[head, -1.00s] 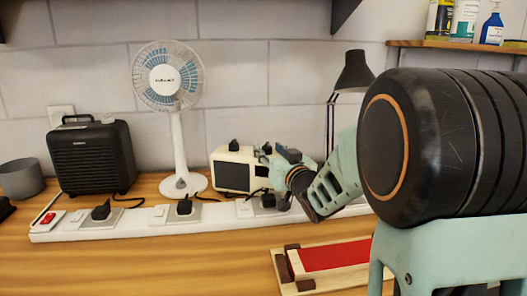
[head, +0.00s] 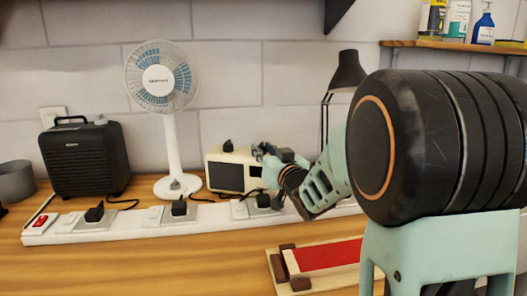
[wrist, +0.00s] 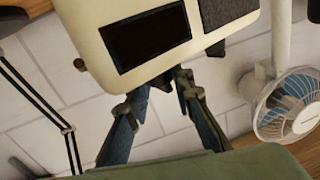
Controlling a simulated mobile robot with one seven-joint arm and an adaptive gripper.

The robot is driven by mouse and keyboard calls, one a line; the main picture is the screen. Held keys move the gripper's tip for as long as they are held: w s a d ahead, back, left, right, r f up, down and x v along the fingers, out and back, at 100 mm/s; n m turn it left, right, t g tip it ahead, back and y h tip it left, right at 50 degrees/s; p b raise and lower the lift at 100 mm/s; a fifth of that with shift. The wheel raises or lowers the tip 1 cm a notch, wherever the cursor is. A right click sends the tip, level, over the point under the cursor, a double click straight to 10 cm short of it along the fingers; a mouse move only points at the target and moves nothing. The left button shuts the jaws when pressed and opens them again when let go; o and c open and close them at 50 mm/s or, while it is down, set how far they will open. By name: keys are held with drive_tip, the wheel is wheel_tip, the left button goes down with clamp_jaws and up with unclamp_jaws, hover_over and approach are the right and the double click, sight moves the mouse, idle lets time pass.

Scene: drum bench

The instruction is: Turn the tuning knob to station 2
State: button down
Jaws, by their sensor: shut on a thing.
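The cream radio (head: 217,158) stands on the bench right of the fan, with a dark grille and a dark display on its front. It appears upside down in the wrist view (wrist: 92,42). A dark tuning knob (wrist: 163,81) on its top edge sits between my fingertips. My gripper (head: 266,153) reaches in from the right at the radio's top right. In the wrist view my gripper (wrist: 160,88) is shut on this knob. Another dark knob (head: 228,146) on top stands clear of the fingers. The station marking cannot be read.
A white fan (head: 170,140) and a black heater (head: 83,158) stand to the left. A white power strip (head: 130,227) with plugs runs in front of the radio. A desk lamp (head: 346,70) is behind my arm. A red-topped board (head: 325,256) lies in front.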

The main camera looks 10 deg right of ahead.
drive_tip(key=shift+a+f+m+h+b, duration=0.15)
drive_tip(key=shift+m+h+b, duration=0.2)
drive_tip(key=shift+h+b, duration=0.3)
drive_tip(key=shift+a+f+m+h+b, duration=0.1)
drive_tip(key=shift+m+h+b, duration=0.3)
drive_tip(key=shift+b, duration=0.4)
drive_tip(key=shift+h, duration=0.35)
drive_tip(key=shift+a+r+m+h+b, duration=0.15)
drive_tip(key=shift+m+h+b, duration=0.35)
drive_tip(key=shift+m+h, duration=0.5)
drive_tip(key=shift+r+m+h+p, duration=0.15)
drive_tip(key=shift+m+h+p, duration=0.3)
drive_tip(key=shift+h, duration=0.65)
drive_tip(key=m+g+h+p, duration=0.1)
drive_tip(key=h+p, duration=0.1)
drive_tip(key=m+g+h+p, duration=0.1)
drive_tip(key=m+h+p, duration=0.1)
drive_tip(key=p, duration=0.1)
drive_tip(key=m+g+h+p, duration=0.1)
drive_tip(key=h+p, duration=0.2)
drive_tip(key=shift+w+a+r+m, duration=0.15)
drive_tip(key=shift+a+r+m, duration=0.05)
drive_tip(key=shift+a+m, duration=0.2)
drive_tip(key=m+g+h+p, duration=0.4)
drive_tip(key=shift+w+a+f+g+p, duration=0.1)
drive_tip(key=shift+w+f+g+p, duration=0.1)
drive_tip(key=shift+g+p, duration=0.15)
drive_tip(key=shift+m+g, duration=0.25)
drive_tip(key=shift+m, duration=0.05)
